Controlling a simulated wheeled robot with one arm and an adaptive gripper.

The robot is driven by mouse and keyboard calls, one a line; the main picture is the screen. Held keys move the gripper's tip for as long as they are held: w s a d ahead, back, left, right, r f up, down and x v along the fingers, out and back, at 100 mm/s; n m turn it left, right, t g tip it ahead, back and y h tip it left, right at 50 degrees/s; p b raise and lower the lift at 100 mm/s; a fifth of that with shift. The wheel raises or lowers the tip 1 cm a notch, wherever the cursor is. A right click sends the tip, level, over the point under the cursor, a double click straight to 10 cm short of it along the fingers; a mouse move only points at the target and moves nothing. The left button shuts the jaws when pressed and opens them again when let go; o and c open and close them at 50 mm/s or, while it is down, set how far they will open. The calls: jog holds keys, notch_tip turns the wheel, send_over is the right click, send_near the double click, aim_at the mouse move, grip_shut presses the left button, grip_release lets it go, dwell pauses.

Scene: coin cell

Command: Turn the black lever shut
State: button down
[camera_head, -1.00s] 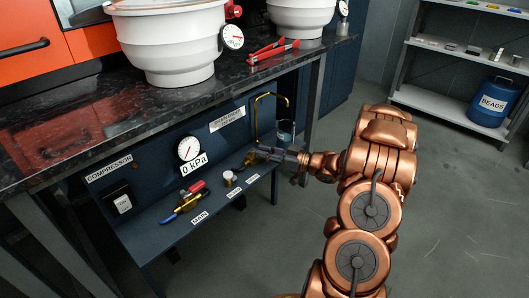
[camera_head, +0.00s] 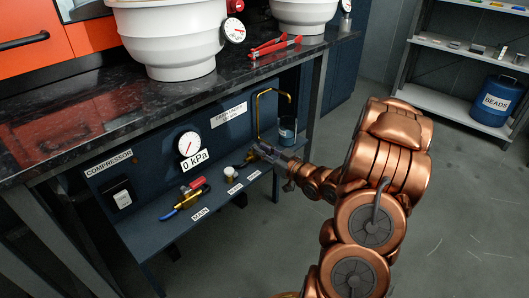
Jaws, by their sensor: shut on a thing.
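My gripper (camera_head: 257,150) reaches in from the right under the bench, at the right end of the low valve shelf. Its fingers are closed at a small brass valve (camera_head: 245,160). The black lever is not clearly seen; the dark fingers cover that spot, and what they hold looks to be the lever. The lever's exact angle cannot be told.
On the shelf (camera_head: 168,230) stand a red-handled valve (camera_head: 194,185) on a blue-ended pipe and a white-capped knob (camera_head: 230,173). A gauge (camera_head: 189,144) above reads 0 kPa. A bent brass pipe (camera_head: 272,90) runs to a beaker (camera_head: 287,131) behind my gripper.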

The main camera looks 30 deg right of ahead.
jog(key=shift+r, duration=0.1)
jog(key=c, duration=1)
grip_release()
jog(key=shift+c, duration=0.2)
jog(key=shift+s, duration=0.15)
jog(key=v, duration=1.1)
jog(key=shift+s, duration=0.4)
